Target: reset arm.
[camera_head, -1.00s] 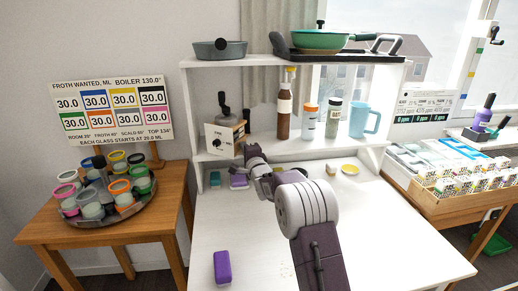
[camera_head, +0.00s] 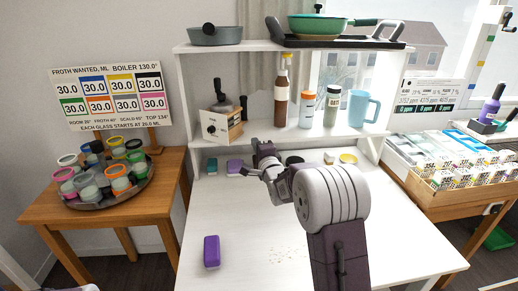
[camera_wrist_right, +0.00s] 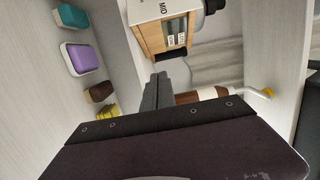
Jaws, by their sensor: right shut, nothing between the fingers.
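My right arm reaches from the lower right over the white table (camera_head: 225,200). Its gripper (camera_head: 262,152) points away toward the back of the table, in front of the lower shelf. In the right wrist view the fingers (camera_wrist_right: 157,92) are together with nothing between them. They point toward the wooden-sided box with a dial (camera_wrist_right: 165,28), which in the head view stands on the lower shelf (camera_head: 222,122). I cannot tell the exact gap to the box. My left gripper is not visible.
A purple block (camera_head: 212,252) lies at the table's front left. A brown bottle (camera_head: 282,95) and blue mug (camera_head: 360,108) stand on the shelf. The table's left middle is clear.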

